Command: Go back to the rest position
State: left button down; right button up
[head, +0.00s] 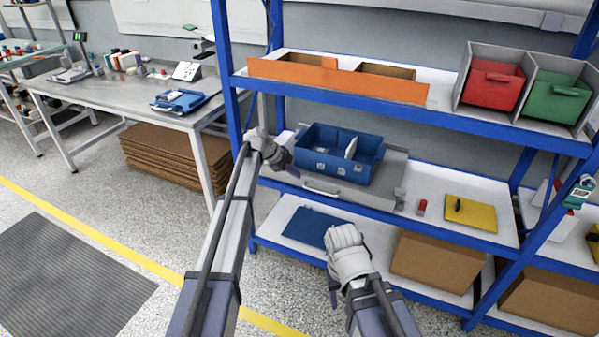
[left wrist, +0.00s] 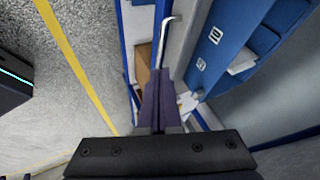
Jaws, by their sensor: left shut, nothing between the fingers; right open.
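My left gripper (head: 293,172) is at the left end of the middle shelf, in front of the blue divided bin (head: 340,152). In the left wrist view its two dark fingers (left wrist: 160,100) are together with nothing between them. The silver handle (head: 320,188) of the grey tray under the bin is close to the fingertips; it also shows in the left wrist view (left wrist: 164,40). They look apart there, though contact is hard to judge. My right gripper (head: 333,288) is low in front of the bottom shelf, open; its fingers are mostly hidden by its own wrist.
The blue-framed rack holds an orange bin (head: 335,80), a red bin (head: 492,85) and a green bin (head: 555,97) on top. A yellow plate (head: 470,213) and a small red part (head: 421,207) lie right of the tray. A workbench (head: 120,93) stands left. The floor before it is open.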

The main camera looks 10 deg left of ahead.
pick_arm(q)
jog(key=s+d+f+n+g+y, duration=0.1)
jog(key=s+d+n, duration=0.15)
jog(key=s, duration=0.45)
jog(key=s+d+f+n+g+y, duration=0.15)
jog(key=s+d, duration=0.25)
jog(key=s, duration=0.4)
jog(key=s+a+f+n+g+y, duration=0.15)
jog(key=s+n+y, duration=0.7)
jog(key=s, duration=2.05)
notch_tip(320, 180, up, 15)
jog(key=n+h+p, duration=0.3)
jog(key=n+p, duration=0.1)
jog(key=p, duration=1.1)
jog(key=shift+d+h, duration=0.2)
jog(key=shift+h, duration=0.1)
jog(key=shift+f, duration=0.1)
